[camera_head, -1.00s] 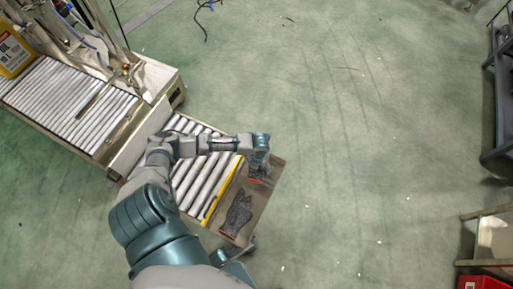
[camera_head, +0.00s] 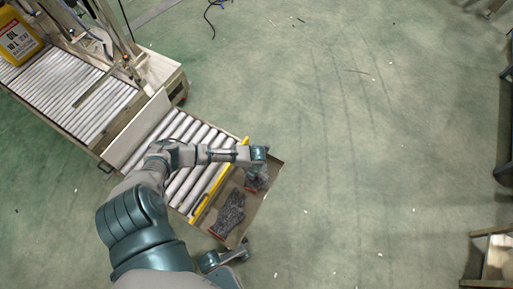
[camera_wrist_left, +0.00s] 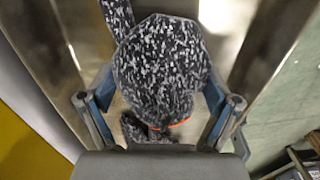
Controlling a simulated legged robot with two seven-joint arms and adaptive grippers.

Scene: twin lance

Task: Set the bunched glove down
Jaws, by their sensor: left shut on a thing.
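A grey speckled glove (camera_wrist_left: 165,70), bunched up, is between the two blue-grey fingers of my left gripper (camera_wrist_left: 160,105) in the left wrist view, with an orange edge near its lower end. In the head view my left gripper (camera_head: 259,168) is at the far right end of the tray (camera_head: 253,212), and the bunched glove (camera_head: 256,183) shows just below it. I cannot tell whether the glove touches the tray floor. A second grey glove (camera_head: 230,211) lies spread in the tray, nearer to me.
A yellow bar (camera_head: 206,196) separates the tray from the roller conveyor (camera_head: 183,186). A larger roller bed (camera_head: 66,88) with a yellow oil can (camera_head: 17,36) stands at the upper left. Green floor (camera_head: 370,150) is open to the right.

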